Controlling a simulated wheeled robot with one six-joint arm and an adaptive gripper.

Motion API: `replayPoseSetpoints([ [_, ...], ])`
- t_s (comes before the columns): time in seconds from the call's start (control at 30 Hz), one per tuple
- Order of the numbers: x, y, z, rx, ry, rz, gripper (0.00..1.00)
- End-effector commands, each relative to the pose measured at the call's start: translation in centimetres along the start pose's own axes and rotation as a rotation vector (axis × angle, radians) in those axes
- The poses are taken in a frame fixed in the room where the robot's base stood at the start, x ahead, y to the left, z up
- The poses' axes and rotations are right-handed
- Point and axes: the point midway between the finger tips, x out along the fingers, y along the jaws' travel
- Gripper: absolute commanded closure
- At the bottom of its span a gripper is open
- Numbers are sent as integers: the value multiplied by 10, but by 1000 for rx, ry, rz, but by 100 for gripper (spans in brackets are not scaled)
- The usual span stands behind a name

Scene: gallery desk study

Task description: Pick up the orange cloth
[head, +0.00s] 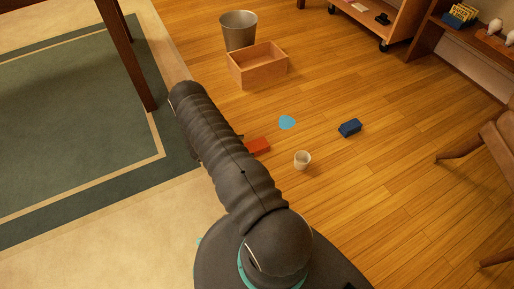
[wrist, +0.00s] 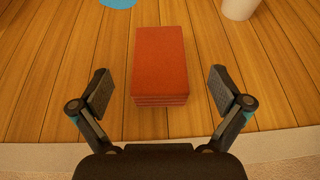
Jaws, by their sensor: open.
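The orange cloth (wrist: 160,62) is a red-orange, folded, layered block lying on the wooden floor. In the head view the cloth (head: 260,146) shows just right of my arm, which partly covers it. My gripper (wrist: 161,92) is open and empty in the wrist view. One finger is on each side of the cloth's near part, with a gap on both sides. The cloth lies between and ahead of the fingers, and I cannot tell how far below them. In the head view my gripper is mostly hidden behind my arm.
A white cup (head: 302,161), a flat light-blue piece (head: 287,122) and a dark blue block (head: 350,128) lie near the cloth. A wooden box (head: 258,70) and grey bin (head: 239,32) stand beyond.

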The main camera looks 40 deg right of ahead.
Motion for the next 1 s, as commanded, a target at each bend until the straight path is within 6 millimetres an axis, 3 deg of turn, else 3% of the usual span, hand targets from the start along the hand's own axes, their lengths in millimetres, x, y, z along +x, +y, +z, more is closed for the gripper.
replayPoseSetpoints([
  [0.37, 25, -1, -2, -1, 1, -2, 0],
  [0.63, 61, 0, -5, 0, 1, -3, 0],
  [0.9, 66, 1, -4, 0, 1, 1, 0],
  [1.0, 66, 1, -4, 0, 1, 1, 22],
])
